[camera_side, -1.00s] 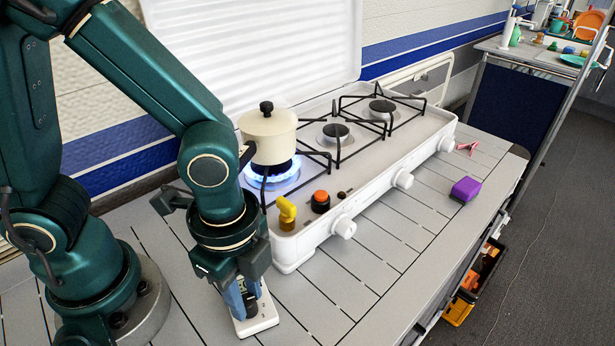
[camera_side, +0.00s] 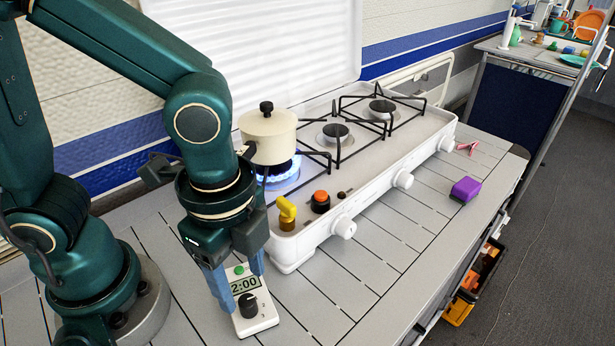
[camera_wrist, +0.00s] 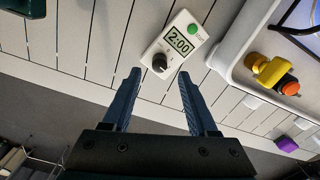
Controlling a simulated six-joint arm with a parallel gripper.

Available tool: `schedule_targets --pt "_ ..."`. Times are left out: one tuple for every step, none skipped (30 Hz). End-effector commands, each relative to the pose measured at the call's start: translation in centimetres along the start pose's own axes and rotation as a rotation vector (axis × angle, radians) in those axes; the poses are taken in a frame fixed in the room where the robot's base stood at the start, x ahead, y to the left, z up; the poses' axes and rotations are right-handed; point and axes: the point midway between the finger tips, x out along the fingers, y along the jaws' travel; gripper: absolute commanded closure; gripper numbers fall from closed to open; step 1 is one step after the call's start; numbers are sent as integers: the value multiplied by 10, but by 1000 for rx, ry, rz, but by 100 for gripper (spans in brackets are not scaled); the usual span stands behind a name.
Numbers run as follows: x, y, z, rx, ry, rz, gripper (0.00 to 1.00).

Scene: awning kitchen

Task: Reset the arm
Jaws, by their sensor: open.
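My gripper (camera_side: 232,290) is open and empty, pointing down above the slatted counter. Its blue fingers are just behind and above a white timer (camera_side: 262,322) in the side view. In the wrist view, the timer (camera_wrist: 157,50) lies beyond the open fingertips (camera_wrist: 160,77), with nothing between them. The timer has a green button, a black dial and a display reading 2:00.
A white stove (camera_side: 372,190) stands right of my gripper, with a cream lidded pot (camera_side: 268,136) over a lit blue flame. A yellow piece (camera_side: 287,210) and an orange-topped black knob (camera_side: 321,201) are at its near corner. A purple block (camera_side: 465,189) lies on the counter (camera_side: 400,246), whose front is mostly clear.

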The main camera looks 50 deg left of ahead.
Motion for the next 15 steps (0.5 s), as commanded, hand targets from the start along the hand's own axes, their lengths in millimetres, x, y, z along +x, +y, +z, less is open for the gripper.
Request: schedule_targets --pt "-5 0 0 0 2 -2 41" --pt "-7 0 0 0 3 -2 41" --pt "-9 0 0 0 2 -2 41" --pt "-10 0 0 0 1 -1 41" --pt "-11 0 0 0 1 -1 41" --pt "-11 0 0 0 0 0 41" --pt "-11 0 0 0 0 0 41" --pt "-11 0 0 0 0 0 41" --pt "-11 0 0 0 -1 1 41" --pt "-11 0 0 0 -1 1 41" --pt "-11 0 0 0 -1 1 41" --pt "-11 0 0 0 -1 1 41" --pt "-11 0 0 0 -1 1 41" --pt "-11 0 1 -4 1 0 41" --pt "-12 -1 1 -15 4 -4 41"
